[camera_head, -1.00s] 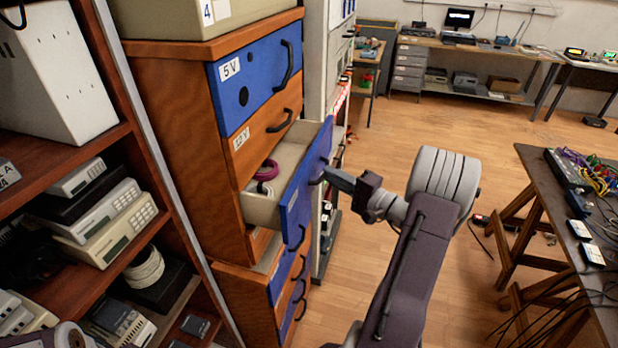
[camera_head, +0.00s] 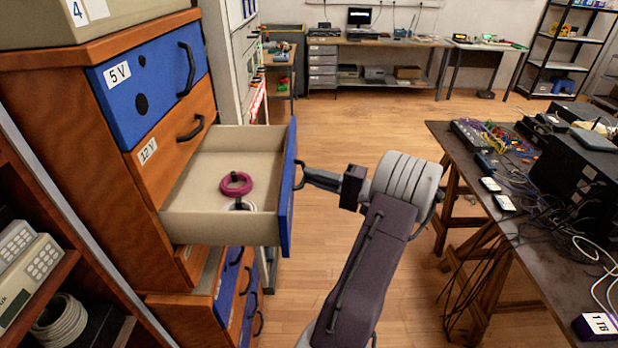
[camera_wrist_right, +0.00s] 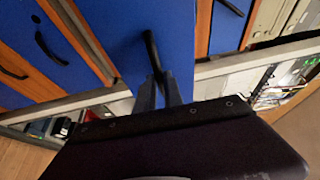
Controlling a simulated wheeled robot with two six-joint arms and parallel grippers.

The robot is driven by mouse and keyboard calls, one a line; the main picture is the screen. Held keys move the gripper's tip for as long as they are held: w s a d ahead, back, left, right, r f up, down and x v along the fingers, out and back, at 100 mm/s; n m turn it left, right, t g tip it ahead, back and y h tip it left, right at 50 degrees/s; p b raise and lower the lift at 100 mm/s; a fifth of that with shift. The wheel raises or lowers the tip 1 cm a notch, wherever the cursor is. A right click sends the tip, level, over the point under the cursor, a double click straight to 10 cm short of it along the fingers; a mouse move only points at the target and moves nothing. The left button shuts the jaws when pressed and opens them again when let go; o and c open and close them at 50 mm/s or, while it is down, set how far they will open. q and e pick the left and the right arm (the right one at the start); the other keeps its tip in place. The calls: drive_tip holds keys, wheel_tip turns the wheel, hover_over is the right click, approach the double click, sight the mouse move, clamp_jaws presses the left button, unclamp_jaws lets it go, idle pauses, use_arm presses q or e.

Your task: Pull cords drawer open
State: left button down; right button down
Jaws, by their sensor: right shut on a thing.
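The cords drawer (camera_head: 225,222) stands far out of the wooden cabinet, with a blue front and a beige inside. A purple cord coil (camera_head: 236,184) and a white coil (camera_head: 243,204) lie in it. My right gripper (camera_head: 303,172) is shut on the drawer's dark handle (camera_head: 299,174), at the outer side of the blue front. In the right wrist view the fingers (camera_wrist_right: 160,88) meet the black handle (camera_wrist_right: 153,55) on the blue panel. My left gripper is not in view.
Above the open drawer are a shut 12 V drawer (camera_head: 160,140) and a shut blue 5 V drawer (camera_head: 150,82). A dark table (camera_head: 520,245) with cables and devices stands at the right. Wooden floor (camera_head: 330,125) is clear between them.

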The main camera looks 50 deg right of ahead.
drive_tip(key=shift+f, duration=0.15)
drive_tip(key=c, duration=1.5)
unclamp_jaws()
drive_tip(key=b+v, duration=0.1)
drive_tip(key=v, duration=0.8)
